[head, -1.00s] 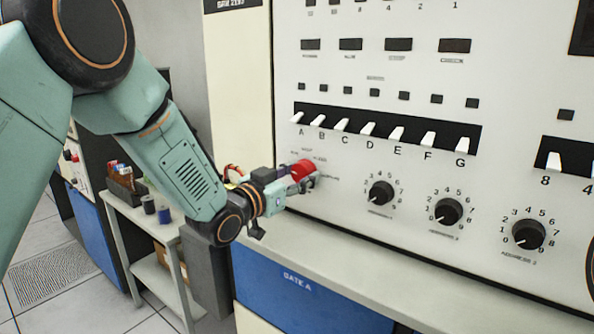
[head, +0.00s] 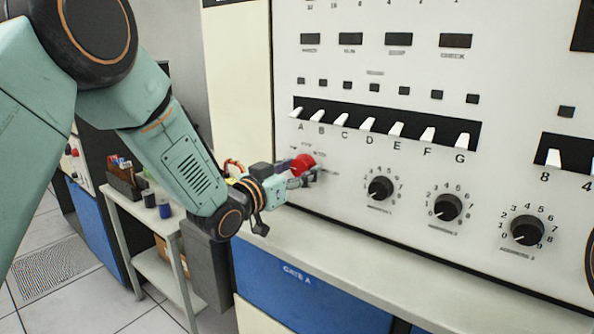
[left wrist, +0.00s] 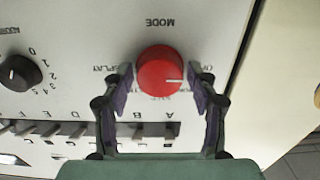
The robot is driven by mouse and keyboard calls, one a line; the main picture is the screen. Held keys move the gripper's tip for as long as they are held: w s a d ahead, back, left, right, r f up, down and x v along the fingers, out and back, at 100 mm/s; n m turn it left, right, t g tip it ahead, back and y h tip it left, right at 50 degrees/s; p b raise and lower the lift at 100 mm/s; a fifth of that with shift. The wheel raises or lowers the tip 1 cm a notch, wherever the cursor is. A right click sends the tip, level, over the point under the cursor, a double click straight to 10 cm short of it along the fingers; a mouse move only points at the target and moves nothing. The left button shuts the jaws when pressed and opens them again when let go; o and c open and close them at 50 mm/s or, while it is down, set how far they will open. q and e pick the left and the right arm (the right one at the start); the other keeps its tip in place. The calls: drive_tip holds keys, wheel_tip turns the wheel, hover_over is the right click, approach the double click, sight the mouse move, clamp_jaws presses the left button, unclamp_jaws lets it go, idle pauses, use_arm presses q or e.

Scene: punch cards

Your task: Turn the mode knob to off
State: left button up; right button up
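The red mode knob (head: 303,162) sits on the white panel, left of the dark dials. In the left wrist view, the knob (left wrist: 158,68) lies between the fingers, under the upside-down word MODE. Its white pointer line points right in that picture. My left gripper (head: 298,176) is at the knob. In the left wrist view its two fingers (left wrist: 160,85) stand on either side, with a narrow gap to the knob on each side, so it looks open. The fingers partly hide the labels around the knob. My right gripper is not in view.
A row of white switches (head: 367,127) runs just above the knob. Dark dials (head: 381,188) sit to its right. A ledge (head: 400,277) juts out below the panel. A cart (head: 150,212) with small items stands at the left.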

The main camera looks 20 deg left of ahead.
use_arm(q)
drive_tip(key=shift+o, duration=1)
drive_tip(key=shift+f, duration=0.1)
drive_tip(key=shift+s, duration=0.15)
drive_tip(key=v, duration=1.2)
